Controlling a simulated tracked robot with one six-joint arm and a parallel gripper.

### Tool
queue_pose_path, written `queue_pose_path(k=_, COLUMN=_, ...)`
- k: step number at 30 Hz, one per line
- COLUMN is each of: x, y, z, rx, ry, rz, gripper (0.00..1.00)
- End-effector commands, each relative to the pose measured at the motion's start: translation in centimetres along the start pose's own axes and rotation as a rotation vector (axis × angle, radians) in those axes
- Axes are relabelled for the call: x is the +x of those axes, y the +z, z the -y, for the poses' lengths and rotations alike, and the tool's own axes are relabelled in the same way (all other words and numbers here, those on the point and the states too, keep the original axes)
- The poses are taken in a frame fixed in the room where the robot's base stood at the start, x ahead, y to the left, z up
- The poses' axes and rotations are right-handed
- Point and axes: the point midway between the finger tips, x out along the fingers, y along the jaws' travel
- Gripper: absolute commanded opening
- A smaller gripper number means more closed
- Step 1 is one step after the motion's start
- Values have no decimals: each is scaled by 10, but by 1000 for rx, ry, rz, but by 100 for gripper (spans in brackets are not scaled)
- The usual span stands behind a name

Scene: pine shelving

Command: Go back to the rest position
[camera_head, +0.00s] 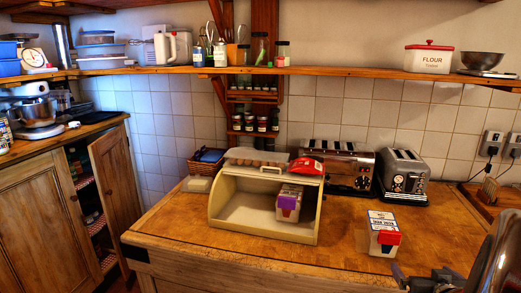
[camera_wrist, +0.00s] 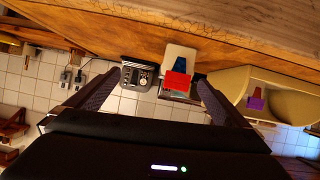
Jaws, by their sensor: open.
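My gripper (camera_head: 424,277) is at the lower right of the head view, near the front of the wooden counter (camera_head: 165,225). In the wrist view, which is upside down, its two dark fingers (camera_wrist: 160,82) are spread wide with nothing held.
Two toasters (camera_head: 340,166) (camera_head: 404,177) stand at the back. A shelf (camera_head: 345,72) runs along the wall. Some counter left of the bin is clear.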

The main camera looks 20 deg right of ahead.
Motion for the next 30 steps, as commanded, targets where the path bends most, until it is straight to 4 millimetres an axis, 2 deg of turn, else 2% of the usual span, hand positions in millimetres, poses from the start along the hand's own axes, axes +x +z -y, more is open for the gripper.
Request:
queue_pose_path(k=5, x=-3, y=-15, z=20, rx=-36, ry=18, rz=25, gripper=100)
queue_pose_path(k=14, x=-23, y=-40, z=77, rx=-101, ry=43, rz=103, gripper=100)
queue_pose_path(k=23, x=-63, y=-48, z=142, rx=-141, ry=17, rz=201, gripper=100)
queue_pose_path(k=30, x=-108, y=-40, z=198, rx=-168, ry=-55, rz=294, gripper=100)
